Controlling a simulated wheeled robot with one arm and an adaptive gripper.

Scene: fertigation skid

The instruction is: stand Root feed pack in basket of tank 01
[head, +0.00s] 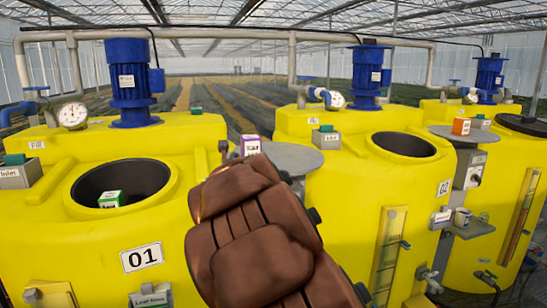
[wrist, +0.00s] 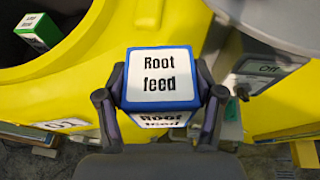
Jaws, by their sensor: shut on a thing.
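The Root feed pack (wrist: 160,77) is a white box with blue edges and its name on top and side. My gripper (wrist: 161,108) is shut on it, one finger on each side. In the head view the pack (head: 250,145) shows beyond my brown arm, which hides most of the gripper. Yellow tank 01 (head: 60,240) stands at the left, with a dark round opening (head: 140,173). The pack is held to the right of this opening, apart from it. A green-and-white pack (head: 111,199) is inside the opening; it also shows in the wrist view (wrist: 38,33).
A round grey plate (head: 292,158) is just right of the held pack. Tank 02 (head: 340,200) has its own dark opening (head: 403,146). An orange-and-white pack (head: 461,126) stands on another grey plate. A blue motor (head: 130,85) and a gauge (head: 72,115) rise behind tank 01's opening.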

